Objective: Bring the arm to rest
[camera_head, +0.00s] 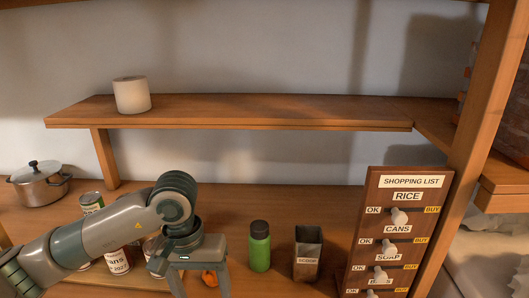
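My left arm comes in from the left, and its gripper (199,284) points down over the lower shelf in front of several cans. Its two fingers stand apart, so it looks open. A small orange object (210,278) shows between the fingers. It seems to lie on the shelf, and I cannot tell whether a finger touches it. The fingertips run close to the bottom edge of the picture. My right gripper is not in view.
Cans (117,261) stand behind and beside my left arm. A green bottle (259,246), a metal box (307,254) and the shopping list board (412,196) stand to the right. A pot (39,184) is at far left. A white roll (131,95) sits on the upper shelf (270,108).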

